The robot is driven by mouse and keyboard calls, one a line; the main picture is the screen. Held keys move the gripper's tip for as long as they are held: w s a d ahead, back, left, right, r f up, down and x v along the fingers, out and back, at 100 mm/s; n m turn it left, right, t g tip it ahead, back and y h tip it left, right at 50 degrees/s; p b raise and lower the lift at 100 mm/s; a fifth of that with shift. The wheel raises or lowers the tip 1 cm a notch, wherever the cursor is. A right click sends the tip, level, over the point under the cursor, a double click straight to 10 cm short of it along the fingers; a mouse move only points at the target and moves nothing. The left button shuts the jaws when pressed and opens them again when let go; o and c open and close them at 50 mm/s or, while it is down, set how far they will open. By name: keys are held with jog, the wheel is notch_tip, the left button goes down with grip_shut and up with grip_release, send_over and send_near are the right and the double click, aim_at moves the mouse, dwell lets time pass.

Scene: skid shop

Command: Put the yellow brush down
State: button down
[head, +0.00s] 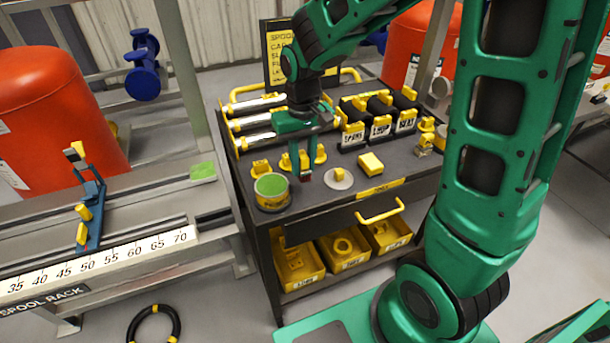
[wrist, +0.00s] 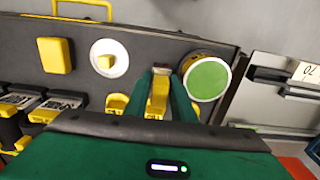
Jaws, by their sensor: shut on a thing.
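My gripper (head: 296,172) points down over the dark top of the tool cart (head: 345,192), between a round green-topped tin and a pale disc with a yellow knob. In the wrist view my gripper (wrist: 163,90) has its two green fingers closed on the yellow brush (wrist: 158,93). A dark reddish end of the brush shows past the fingertips. In the head view the fingers hide most of the brush (head: 305,176). I cannot tell whether it touches the cart top.
The green-topped tin (head: 271,190) stands close left of my fingers, the pale disc (head: 339,179) close right, a yellow block (head: 370,163) beyond it. Yellow holders (head: 261,167) and labelled black bins (head: 380,128) stand behind. Bare cart top lies at front right.

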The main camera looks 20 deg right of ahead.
aim_at(307, 177)
jog(key=shift+s+d+f, duration=0.15)
jog(key=shift+d+f, duration=0.25)
jog(key=shift+d, duration=0.15)
jog(key=shift+f, duration=1.95)
jog(key=c, duration=1.5)
grip_release()
jog(key=shift+f, duration=0.1)
notch_tip(307, 177, up, 12)
jog(key=shift+r, duration=0.15)
